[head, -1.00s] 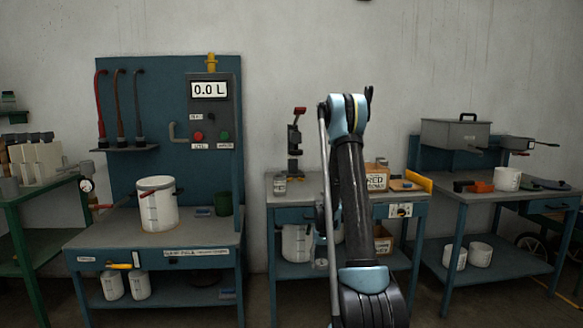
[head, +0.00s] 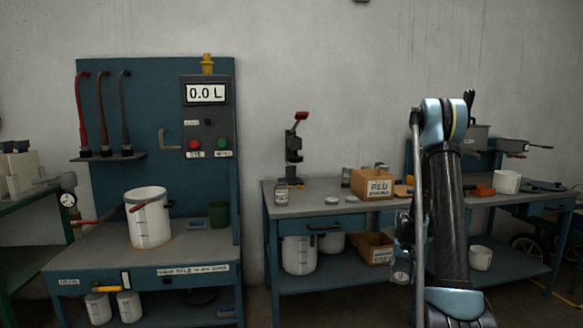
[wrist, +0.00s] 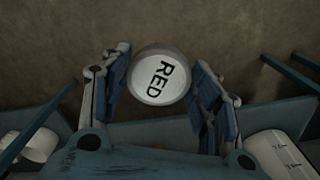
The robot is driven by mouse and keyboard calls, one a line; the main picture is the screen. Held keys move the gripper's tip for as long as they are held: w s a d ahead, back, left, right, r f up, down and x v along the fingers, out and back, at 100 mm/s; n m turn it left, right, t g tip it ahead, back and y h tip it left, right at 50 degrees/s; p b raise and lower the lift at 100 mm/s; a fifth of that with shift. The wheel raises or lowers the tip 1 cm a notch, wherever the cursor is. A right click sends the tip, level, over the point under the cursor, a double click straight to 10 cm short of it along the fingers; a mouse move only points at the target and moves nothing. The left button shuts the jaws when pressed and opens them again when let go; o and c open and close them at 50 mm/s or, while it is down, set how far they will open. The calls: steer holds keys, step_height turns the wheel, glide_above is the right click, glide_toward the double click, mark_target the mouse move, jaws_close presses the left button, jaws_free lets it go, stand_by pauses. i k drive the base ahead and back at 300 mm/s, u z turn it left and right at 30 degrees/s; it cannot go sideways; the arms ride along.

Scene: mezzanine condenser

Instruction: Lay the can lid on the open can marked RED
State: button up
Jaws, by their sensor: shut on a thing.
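In the wrist view, a round white lid-like disc marked RED (wrist: 160,82) sits between the fingers of my gripper (wrist: 161,62), which is shut on it. Its lettered face is turned towards the wrist camera. A cardboard box labelled RED (head: 379,188) stands on the middle bench. I cannot pick out an open can marked RED for certain.
The left bench carries a large white pot (head: 149,220). White pots (head: 299,254) stand on the lower shelf. The middle bench's front is mostly clear.

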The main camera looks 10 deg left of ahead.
mark_target(281, 188)
steer(key=u, duration=0.05)
steer(key=k, duration=0.95)
steer(key=u, duration=0.75)
steer(key=i, duration=0.95)
